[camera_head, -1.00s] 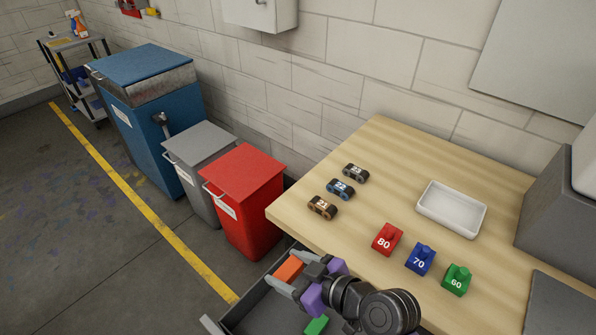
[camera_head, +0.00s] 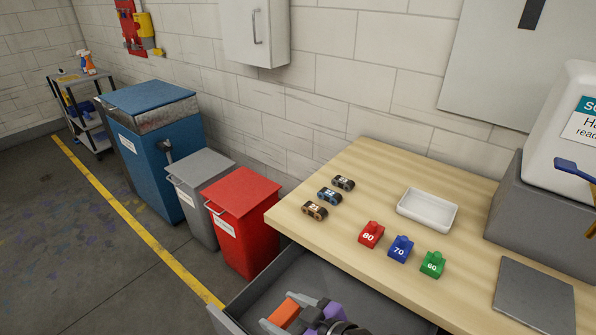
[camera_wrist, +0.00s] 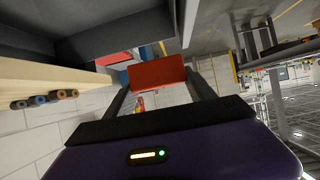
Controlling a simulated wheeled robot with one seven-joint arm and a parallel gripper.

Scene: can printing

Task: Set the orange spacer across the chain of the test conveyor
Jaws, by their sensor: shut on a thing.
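The orange spacer (camera_head: 283,313) is a flat-sided orange block at the bottom of the head view. My gripper (camera_head: 287,312) is shut on it, with one grey finger on each side, over the open grey drawer. In the wrist view the orange spacer (camera_wrist: 157,72) sits across the far ends of my two dark fingers. I cannot identify the test conveyor or its chain in either view.
An open grey drawer (camera_head: 262,290) juts out below the wooden table (camera_head: 345,240). On the table are a white tray (camera_head: 427,209), red, blue and green numbered blocks, and several small rollers. A red bin (camera_head: 242,222) stands left of the drawer.

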